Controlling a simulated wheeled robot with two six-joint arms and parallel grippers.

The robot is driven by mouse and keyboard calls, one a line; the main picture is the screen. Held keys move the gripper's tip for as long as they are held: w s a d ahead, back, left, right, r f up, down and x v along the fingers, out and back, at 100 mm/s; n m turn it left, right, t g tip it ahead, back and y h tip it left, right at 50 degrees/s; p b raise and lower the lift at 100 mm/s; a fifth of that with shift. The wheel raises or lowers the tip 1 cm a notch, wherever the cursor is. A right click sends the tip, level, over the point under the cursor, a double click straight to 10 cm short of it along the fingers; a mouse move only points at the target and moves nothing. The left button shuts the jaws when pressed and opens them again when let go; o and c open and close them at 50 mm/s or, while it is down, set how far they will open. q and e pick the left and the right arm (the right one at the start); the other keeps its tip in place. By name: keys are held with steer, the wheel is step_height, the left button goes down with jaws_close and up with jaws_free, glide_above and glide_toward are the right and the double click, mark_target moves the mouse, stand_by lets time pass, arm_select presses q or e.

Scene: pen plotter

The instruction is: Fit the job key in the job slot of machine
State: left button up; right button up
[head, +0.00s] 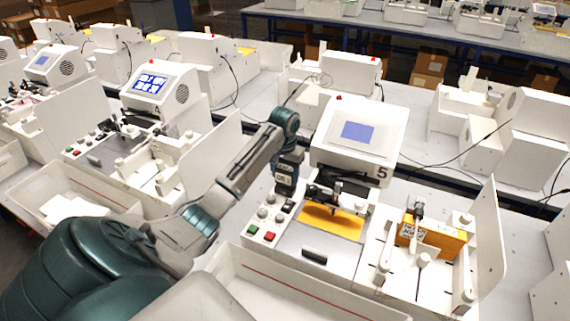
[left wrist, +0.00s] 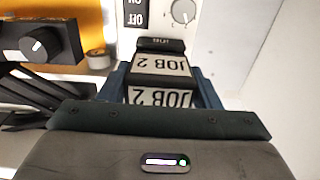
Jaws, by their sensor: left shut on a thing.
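The machine (head: 356,131) stands in the middle of the head view, with a screen and a number 5. My left gripper (head: 286,185) is over the left side of its control panel. In the left wrist view my left gripper (left wrist: 163,90) is shut on the job key (left wrist: 162,68), a dark block with white "JOB 2" labels. A dark piece marked "JOB" (left wrist: 165,43), at the job slot, lies right by the key's far end on the white panel. I cannot tell whether the key's end is inside the slot; the key hides it. My right gripper is not in view.
The panel has a green button (head: 253,229), a red button (head: 269,236) and knobs; an OFF switch (left wrist: 135,15) and a white knob (left wrist: 184,10) show close to the key. An orange sheet (head: 333,221) lies under the plotter's pen. A white bin (head: 300,290) stands in front.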

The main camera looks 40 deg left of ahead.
arm_select(q)
steer(key=shift+f, duration=0.65)
steer(key=o, duration=1.1)
steer(key=shift+c, duration=0.2)
